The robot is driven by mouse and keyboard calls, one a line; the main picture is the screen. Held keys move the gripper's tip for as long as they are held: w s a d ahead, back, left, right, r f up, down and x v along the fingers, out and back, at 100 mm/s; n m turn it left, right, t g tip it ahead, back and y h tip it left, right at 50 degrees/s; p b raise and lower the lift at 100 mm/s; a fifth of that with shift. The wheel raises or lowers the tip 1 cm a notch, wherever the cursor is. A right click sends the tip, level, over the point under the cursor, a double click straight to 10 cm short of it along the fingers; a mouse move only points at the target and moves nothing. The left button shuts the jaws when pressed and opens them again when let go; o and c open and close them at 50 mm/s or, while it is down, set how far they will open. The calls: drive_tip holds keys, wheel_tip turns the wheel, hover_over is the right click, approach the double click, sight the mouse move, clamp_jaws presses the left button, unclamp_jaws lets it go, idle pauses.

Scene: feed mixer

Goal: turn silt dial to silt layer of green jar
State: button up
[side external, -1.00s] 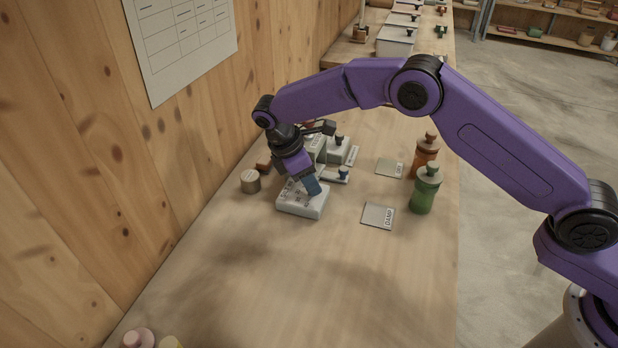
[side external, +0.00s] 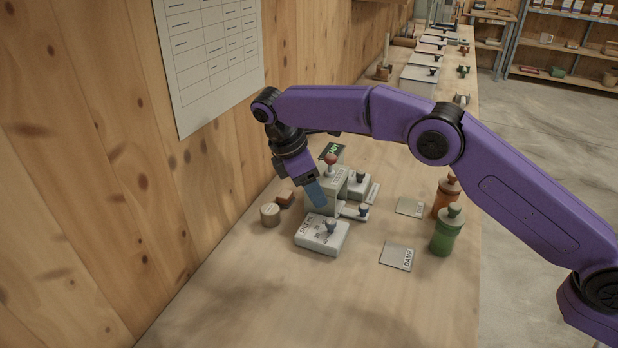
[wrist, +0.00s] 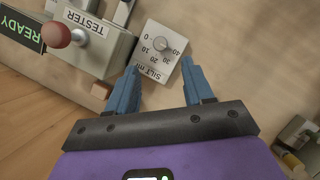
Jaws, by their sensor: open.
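The silt dial is a white box (side external: 318,238) with a small grey-blue knob (side external: 330,226). The wrist view shows its face (wrist: 150,58), marked SILT with a scale from 0 to 40, and its round knob (wrist: 161,44); the exact pointer setting is hard to read. My gripper (side external: 317,196) is above and behind the dial, apart from it. In the wrist view my gripper (wrist: 160,72) is open and empty, its blue fingers either side of the dial's near end. The green jar (side external: 445,238), with a grey-green stopper, stands upright to the right; its silt layer is not clear.
A grey tester (side external: 325,195) with a red ball lever (side external: 331,160) stands behind the dial. An orange jar (side external: 446,197) is behind the green one. A DAMP card (side external: 396,256) lies between dial and green jar. Wooden pieces (side external: 270,214) sit left. The front bench is clear.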

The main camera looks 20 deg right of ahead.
drive_tip(key=shift+v, duration=1.25)
drive_tip(key=s+d+r+m+y, duration=0.1)
drive_tip(key=s+d+r, duration=0.15)
drive_tip(key=s, duration=0.35)
drive_tip(key=s+d+r+t+y, duration=0.1)
drive_tip(key=s+d+r, duration=0.1)
drive_tip(key=s+d, duration=0.3)
drive_tip(key=s+d+r+m+y, duration=0.1)
drive_tip(key=s+d+r, duration=0.1)
drive_tip(key=s, duration=0.4)
drive_tip(key=s+d+f+m+y, duration=0.1)
drive_tip(key=s+d+f, duration=0.1)
drive_tip(key=s+d, duration=0.6)
drive_tip(key=s+d+f, duration=0.2)
drive_tip(key=s+d, duration=0.6)
drive_tip(key=s, duration=0.4)
drive_tip(key=shift+s+d+f+m+y, duration=0.2)
drive_tip(key=shift+d+f+m+y, duration=0.15)
drive_tip(key=shift+d+m+y, duration=0.05)
